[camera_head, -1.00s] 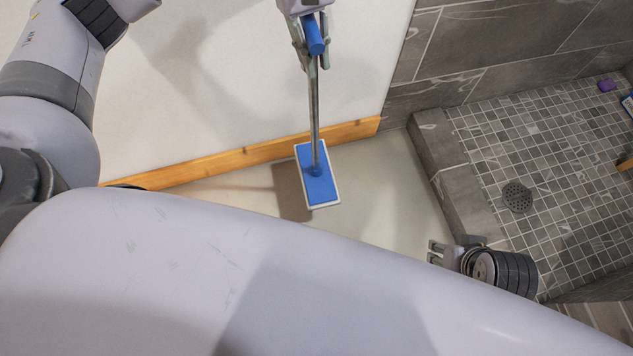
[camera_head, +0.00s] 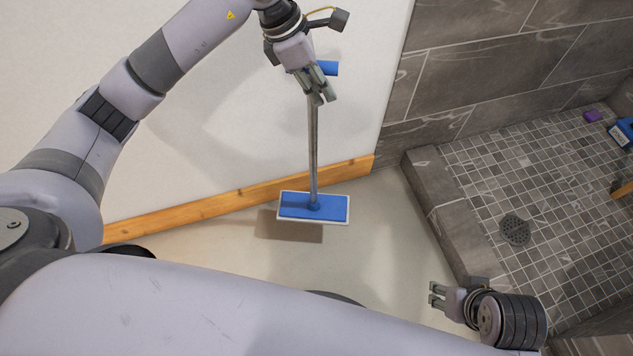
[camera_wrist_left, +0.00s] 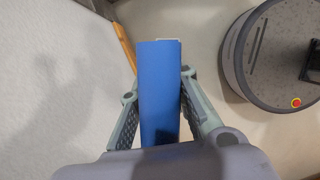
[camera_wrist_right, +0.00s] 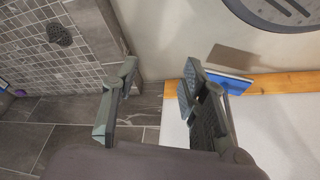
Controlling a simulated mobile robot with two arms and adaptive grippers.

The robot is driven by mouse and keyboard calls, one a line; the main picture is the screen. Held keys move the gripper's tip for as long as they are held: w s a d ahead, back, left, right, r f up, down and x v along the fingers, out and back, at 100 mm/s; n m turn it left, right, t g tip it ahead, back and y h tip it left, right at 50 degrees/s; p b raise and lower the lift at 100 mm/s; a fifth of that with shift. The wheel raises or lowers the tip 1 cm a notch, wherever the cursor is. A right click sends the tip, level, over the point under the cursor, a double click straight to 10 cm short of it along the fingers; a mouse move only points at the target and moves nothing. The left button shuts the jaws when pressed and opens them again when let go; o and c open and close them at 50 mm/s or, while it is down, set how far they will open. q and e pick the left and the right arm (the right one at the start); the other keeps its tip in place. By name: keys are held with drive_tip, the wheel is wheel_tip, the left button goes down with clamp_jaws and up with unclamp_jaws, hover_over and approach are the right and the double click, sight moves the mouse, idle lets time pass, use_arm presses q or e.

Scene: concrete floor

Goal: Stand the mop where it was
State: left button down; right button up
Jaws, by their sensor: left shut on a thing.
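The mop has a grey metal pole (camera_head: 313,150), a flat blue head with a white edge (camera_head: 330,207) and a blue grip. My left gripper (camera_head: 318,97) is shut on the mop near its top, and the blue grip (camera_wrist_left: 158,90) lies between its fingers in the left wrist view. The pole is nearly upright in the head view. The head seems to hang a little above the floor, with its shadow beside it. My right gripper (camera_head: 436,294) is empty and open, low by the shower kerb; its fingers (camera_wrist_right: 155,95) stand apart in the right wrist view.
A white wall (camera_head: 230,110) with a wooden skirting board (camera_head: 220,203) runs behind the mop. A grey tiled shower with a raised kerb (camera_head: 440,200) and a drain (camera_head: 514,230) is at right. Purple (camera_head: 592,116) and blue (camera_head: 620,133) items lie in it. Floor before the skirting is clear.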

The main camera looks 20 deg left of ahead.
use_arm(q)
drive_tip(key=b, duration=0.2)
hover_over(313, 160)
drive_tip(key=w+d, duration=0.1)
drive_tip(key=w, duration=0.1)
wheel_tip(313, 160, down, 11)
wheel_tip(313, 160, down, 7)
drive_tip(key=b, duration=0.1)
drive_tip(key=shift+s+r, duration=0.15)
drive_tip(key=shift+s, duration=0.05)
use_arm(e)
drive_tip(key=w+a+t, duration=0.2)
drive_tip(key=w+t, duration=0.1)
drive_tip(key=w, duration=0.3)
drive_tip(key=shift+w+r+t+y, duration=0.2)
drive_tip(key=shift+w+t+y, duration=0.05)
drive_tip(key=shift+t+y, duration=0.15)
use_arm(q)
drive_tip(key=c, duration=2)
unclamp_jaws()
drive_tip(key=o, duration=0.5)
drive_tip(key=shift+c, duration=0.2)
use_arm(e)
drive_tip(key=shift+w+r, duration=0.1)
drive_tip(key=shift+w, duration=0.1)
drive_tip(key=shift+s, duration=0.1)
